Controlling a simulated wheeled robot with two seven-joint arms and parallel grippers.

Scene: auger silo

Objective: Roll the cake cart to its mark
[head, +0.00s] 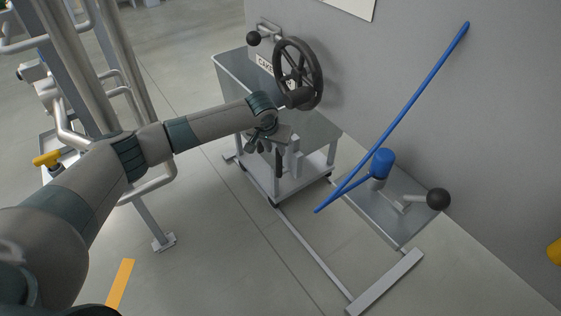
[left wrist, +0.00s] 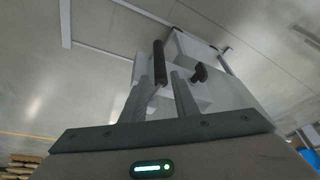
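The cake cart (head: 300,185) is a pale low trolley on dark castors, standing by the wall under a dark handwheel. A grey bin with a partly covered label is at its back. My left gripper (head: 284,152) reaches over the cart's near side, by a dark upright bar (head: 279,166). In the left wrist view the two pale fingers (left wrist: 165,88) stand apart, with the dark bar (left wrist: 158,62) between or just beyond their tips. I cannot tell whether they touch it. A pale floor rail (head: 315,250) runs from the cart to a crossbar (head: 385,283), perhaps the mark. My right gripper is out of view.
The handwheel (head: 298,74) juts from the wall above the cart. A grey plate (head: 400,215) carries a blue pivot, a long slanted blue rod (head: 410,105) and a black knob (head: 438,198). Steel pipes (head: 95,70) stand at left. The floor in front is open.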

